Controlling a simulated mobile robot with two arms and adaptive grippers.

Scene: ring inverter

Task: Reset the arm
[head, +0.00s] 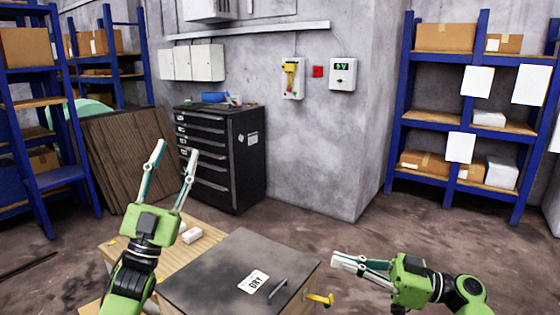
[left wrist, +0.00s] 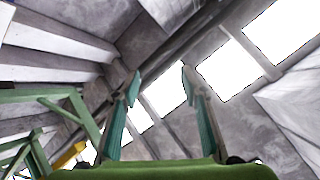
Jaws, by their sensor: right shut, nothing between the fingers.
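My left gripper (head: 174,160) is raised above the wooden bench in the head view, its two fingers pointing up and spread apart with nothing between them. The left wrist view shows the same open fingers (left wrist: 159,80) against the ceiling and bright windows. My right gripper (head: 345,262) is to the right of the dark box (head: 215,270) marked DRY, pointing left. Its fingers are together and empty.
The dark box has a handle on its lid and a yellow latch (head: 322,299) near my right gripper. A small white block (head: 191,235) lies on the wooden bench (head: 115,247). A black drawer cabinet (head: 225,165) and blue shelves (head: 398,120) stand behind. The floor between is clear.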

